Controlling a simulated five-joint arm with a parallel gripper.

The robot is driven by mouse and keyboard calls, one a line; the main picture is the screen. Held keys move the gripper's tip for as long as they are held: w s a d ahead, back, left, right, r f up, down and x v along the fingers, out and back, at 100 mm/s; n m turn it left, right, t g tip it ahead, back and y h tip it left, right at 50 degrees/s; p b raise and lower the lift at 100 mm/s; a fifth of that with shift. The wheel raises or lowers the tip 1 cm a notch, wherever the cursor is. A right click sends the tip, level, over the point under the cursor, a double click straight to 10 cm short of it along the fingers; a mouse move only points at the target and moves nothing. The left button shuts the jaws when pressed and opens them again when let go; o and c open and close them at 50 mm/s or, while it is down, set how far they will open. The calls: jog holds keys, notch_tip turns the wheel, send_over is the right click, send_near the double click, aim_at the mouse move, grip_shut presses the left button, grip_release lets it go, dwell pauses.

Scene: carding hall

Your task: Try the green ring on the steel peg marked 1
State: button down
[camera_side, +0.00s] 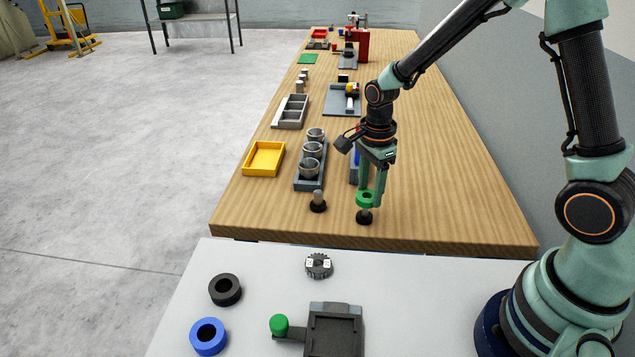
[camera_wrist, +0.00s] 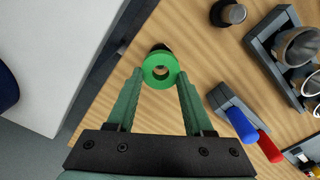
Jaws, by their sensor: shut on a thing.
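The green ring (camera_side: 366,199) is gripped flat between the fingertips of my gripper (camera_side: 370,193). In the wrist view the ring (camera_wrist: 148,74) shows its open hole, with both fingers (camera_wrist: 160,82) against its sides. A short peg on a round black base (camera_side: 364,217) stands just below the ring. In the wrist view that base (camera_wrist: 160,47) is mostly hidden behind the ring's far edge. I cannot tell whether the ring touches the peg. A second steel peg (camera_side: 318,196) on a black base stands to the left. It also shows in the wrist view (camera_wrist: 234,13). No number mark is readable on either peg.
A grey rack with metal cups (camera_side: 311,168) and a yellow tray (camera_side: 264,159) lie beyond the pegs. Blue and red handles (camera_wrist: 241,125) are close on the right. Black (camera_side: 225,290) and blue (camera_side: 208,337) rings lie on the white surface.

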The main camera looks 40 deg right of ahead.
jog(key=shift+f, duration=1.4)
dwell(1.4)
dwell(0.9)
jog(key=shift+r, duration=2.9)
